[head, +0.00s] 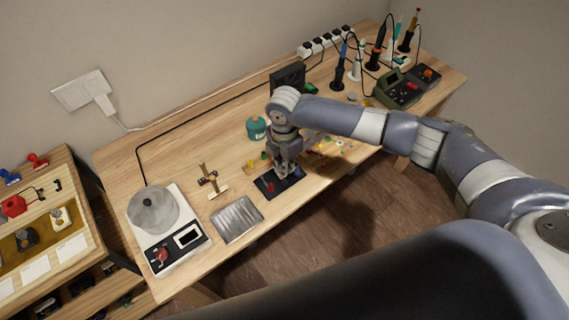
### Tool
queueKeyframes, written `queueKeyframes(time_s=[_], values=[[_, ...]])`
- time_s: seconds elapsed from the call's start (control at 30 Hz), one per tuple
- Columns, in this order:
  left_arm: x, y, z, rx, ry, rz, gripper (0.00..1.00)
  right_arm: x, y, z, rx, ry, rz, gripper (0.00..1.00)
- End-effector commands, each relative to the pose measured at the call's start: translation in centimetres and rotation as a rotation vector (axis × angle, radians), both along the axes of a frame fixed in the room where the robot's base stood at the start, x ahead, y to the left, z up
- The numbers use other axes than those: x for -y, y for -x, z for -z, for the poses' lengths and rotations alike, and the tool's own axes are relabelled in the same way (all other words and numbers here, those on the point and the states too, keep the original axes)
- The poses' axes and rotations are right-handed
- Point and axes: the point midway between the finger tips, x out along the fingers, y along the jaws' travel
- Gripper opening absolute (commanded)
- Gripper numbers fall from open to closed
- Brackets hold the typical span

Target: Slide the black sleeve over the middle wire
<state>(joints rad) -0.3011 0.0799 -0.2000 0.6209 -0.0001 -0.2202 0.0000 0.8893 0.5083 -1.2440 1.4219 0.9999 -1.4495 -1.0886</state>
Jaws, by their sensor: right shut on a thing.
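My right gripper (286,175) points down at the dark work pad (266,189) near the front edge of the bench. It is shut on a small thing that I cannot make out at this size. A small red part (271,187) shows on the pad, just left of the gripper. The black sleeve and the middle wire cannot be told apart here; the gripper and the dark pad hide such detail. My left gripper is not in view.
A teal jar (257,128) stands behind the gripper. Soldering tools (377,48) stand at the back right.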

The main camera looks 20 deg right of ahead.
Motion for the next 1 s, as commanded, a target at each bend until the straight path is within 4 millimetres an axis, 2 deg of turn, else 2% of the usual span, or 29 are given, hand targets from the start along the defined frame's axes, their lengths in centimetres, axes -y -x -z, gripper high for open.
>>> queueKeyframes(time_s=[1.0], values=[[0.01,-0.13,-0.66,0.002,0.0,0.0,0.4,-0.1,0.06,0.0,0.0,-0.001,-0.001,0.01]])
